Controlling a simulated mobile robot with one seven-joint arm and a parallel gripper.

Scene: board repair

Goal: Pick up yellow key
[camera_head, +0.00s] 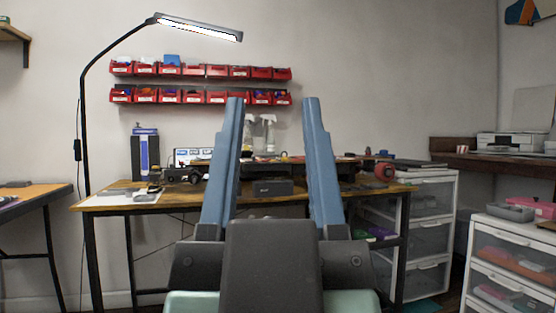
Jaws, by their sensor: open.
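My gripper (273,102) points away from me with its two long blue fingers spread wide apart. It is open, with nothing between the fingers. Through the gap I see the workbench (190,201) some distance behind it. I cannot make out a yellow key anywhere in view. The items on the bench are small and partly hidden by my fingers.
A black lamp (84,130) stands at the bench's left. Red bins (216,97) line the wall. A dark box (272,187) sits on the bench. Drawer units (432,220) stand at the right, another table (35,192) at the left.

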